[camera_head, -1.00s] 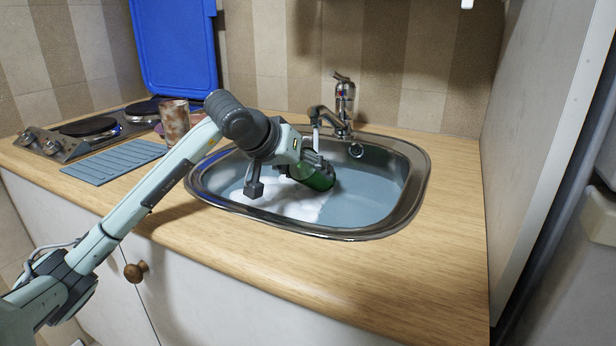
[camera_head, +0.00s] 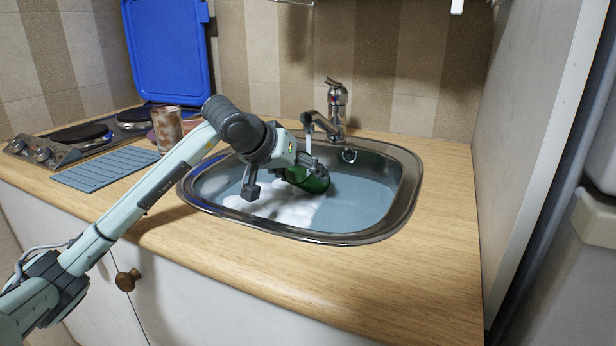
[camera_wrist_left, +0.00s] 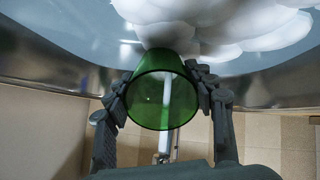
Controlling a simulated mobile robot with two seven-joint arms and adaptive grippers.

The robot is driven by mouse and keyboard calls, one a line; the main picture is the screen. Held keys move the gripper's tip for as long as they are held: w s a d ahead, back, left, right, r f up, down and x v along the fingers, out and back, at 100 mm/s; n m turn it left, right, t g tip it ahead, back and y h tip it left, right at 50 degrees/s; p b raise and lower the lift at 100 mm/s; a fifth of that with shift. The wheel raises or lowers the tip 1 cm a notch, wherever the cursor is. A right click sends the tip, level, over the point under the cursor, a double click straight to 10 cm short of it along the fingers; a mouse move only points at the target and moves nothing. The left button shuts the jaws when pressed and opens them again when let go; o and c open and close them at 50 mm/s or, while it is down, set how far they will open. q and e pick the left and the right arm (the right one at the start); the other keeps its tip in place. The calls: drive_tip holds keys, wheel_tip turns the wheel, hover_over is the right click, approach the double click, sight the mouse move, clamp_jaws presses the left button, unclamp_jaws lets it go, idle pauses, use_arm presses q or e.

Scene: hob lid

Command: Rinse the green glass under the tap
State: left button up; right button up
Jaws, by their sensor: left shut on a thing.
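The green glass (camera_head: 309,181) is in my left gripper (camera_head: 312,168), over the sink basin and below the tap (camera_head: 334,115). In the left wrist view the green glass (camera_wrist_left: 163,98) lies between the two fingers of my left gripper (camera_wrist_left: 163,92), which are shut on its sides. The glass is tilted onto its side. In the head view, a pale stream runs from the tap's spout down by the gripper; whether it meets the glass is hidden. My right gripper is in neither view.
The steel sink (camera_head: 405,200) holds bluish water with white foam (camera_head: 290,212). Left of it are a brown mottled cup (camera_head: 167,128), a blue-grey ribbed mat (camera_head: 105,169), a hob (camera_head: 75,138) and a raised blue lid (camera_head: 170,50). The worktop right of the sink is clear.

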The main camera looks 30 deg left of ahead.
use_arm(q)
drive_tip(key=shift+w+d, duration=0.2)
drive_tip(key=shift+d, duration=0.2)
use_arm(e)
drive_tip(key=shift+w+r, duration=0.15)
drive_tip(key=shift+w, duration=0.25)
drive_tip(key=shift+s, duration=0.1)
